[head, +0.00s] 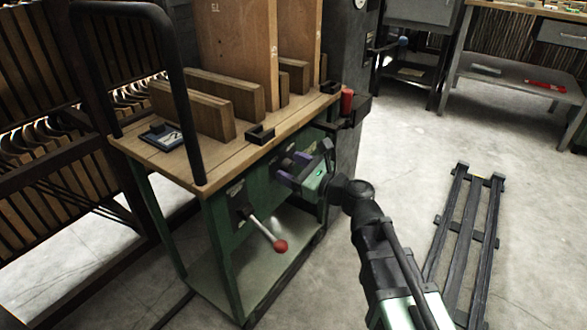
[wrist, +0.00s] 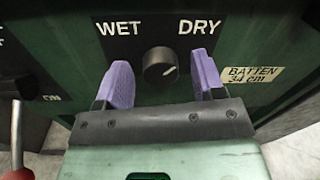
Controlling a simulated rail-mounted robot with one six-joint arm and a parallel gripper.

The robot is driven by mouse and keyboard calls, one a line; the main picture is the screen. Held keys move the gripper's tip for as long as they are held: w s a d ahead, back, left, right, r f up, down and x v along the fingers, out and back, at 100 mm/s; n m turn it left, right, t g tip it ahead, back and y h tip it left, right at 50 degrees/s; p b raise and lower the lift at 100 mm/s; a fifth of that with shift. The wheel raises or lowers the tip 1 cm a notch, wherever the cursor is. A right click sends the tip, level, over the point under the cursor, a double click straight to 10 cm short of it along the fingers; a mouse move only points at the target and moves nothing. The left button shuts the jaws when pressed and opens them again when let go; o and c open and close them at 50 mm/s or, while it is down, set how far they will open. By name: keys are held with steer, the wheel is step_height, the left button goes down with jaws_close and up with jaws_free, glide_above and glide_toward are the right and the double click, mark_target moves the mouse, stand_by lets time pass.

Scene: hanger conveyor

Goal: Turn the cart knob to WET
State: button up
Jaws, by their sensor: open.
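The cart knob (wrist: 160,67) is a dark round knob on a black plate on the green cart front. In the wrist view WET is printed to its upper left and DRY to its upper right. The knob's pale mark points up and to the right, toward DRY. My gripper (wrist: 160,82) is open, with one purple finger on each side of the knob and gaps between. It also shows in the head view (head: 291,169) close against the cart front, where it mostly hides the knob.
A lever with a red ball (head: 280,246) sticks out of the cart front left of my gripper. A red cylinder (head: 347,101) stands at the cart's right end. A label reading BATTEN 34 cm (wrist: 252,76) is right of the knob. A dark rail frame (head: 462,235) lies on the floor at right.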

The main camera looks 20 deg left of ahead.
steer(key=shift+c, duration=0.2)
steer(key=c, duration=0.9)
steer(key=shift+n, duration=0.4)
steer(key=n, duration=0.8)
steer(key=shift+f+n+b, duration=0.1)
steer(key=shift+n+b, duration=0.2)
steer(key=shift+b, duration=0.1)
steer(key=n, duration=0.4)
steer(key=shift+n+y, duration=0.4)
steer(key=shift+n+g, duration=0.3)
steer(key=shift+n, duration=1.8)
